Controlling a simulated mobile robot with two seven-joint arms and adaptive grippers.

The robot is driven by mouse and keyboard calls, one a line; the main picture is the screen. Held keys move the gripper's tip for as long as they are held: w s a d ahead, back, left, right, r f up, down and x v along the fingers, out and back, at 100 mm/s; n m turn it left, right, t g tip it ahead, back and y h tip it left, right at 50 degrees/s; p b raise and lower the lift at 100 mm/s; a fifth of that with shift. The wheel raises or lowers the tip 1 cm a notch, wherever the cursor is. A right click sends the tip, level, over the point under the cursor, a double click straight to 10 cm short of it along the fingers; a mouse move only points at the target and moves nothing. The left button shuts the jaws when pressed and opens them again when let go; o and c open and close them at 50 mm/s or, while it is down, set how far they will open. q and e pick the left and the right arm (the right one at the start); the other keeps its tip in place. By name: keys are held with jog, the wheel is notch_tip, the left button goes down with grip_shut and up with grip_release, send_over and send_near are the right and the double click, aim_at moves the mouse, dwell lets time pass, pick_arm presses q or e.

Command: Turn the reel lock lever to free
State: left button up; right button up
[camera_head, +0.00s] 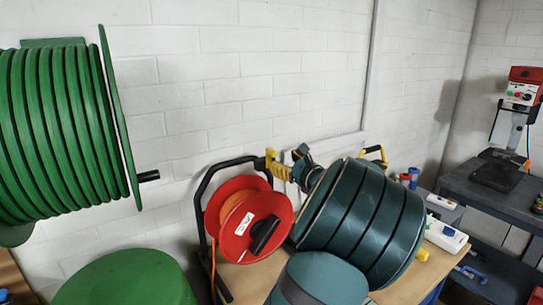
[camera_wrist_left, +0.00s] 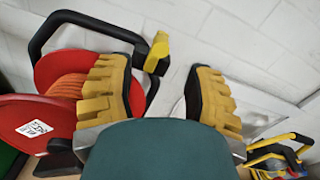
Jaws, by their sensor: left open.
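The red cable reel (camera_head: 236,244) with orange cable stands in a black tube frame on the wooden bench; it is at the left in the left wrist view (camera_wrist_left: 20,112). A yellow lever with a black end (camera_wrist_left: 158,50) sits at the top right corner of the reel's frame; I take it as the lock lever. My left gripper (camera_head: 284,167) is open and empty beside the frame's top. In the left wrist view the lever shows between the fingers (camera_wrist_left: 165,75), nearer the left one; contact cannot be told. My right gripper is not in view.
A large green hose reel (camera_head: 60,130) with a black axle end is at the left, above a green rounded thing (camera_head: 125,280). A yellow and black tool (camera_wrist_left: 275,155) lies at the lower right in the left wrist view. A dark bench (camera_head: 500,190) with a red-topped machine (camera_head: 524,85) is at the right.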

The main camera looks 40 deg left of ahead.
aim_at(275, 155)
pick_arm(q)
jog(key=x, duration=0.8)
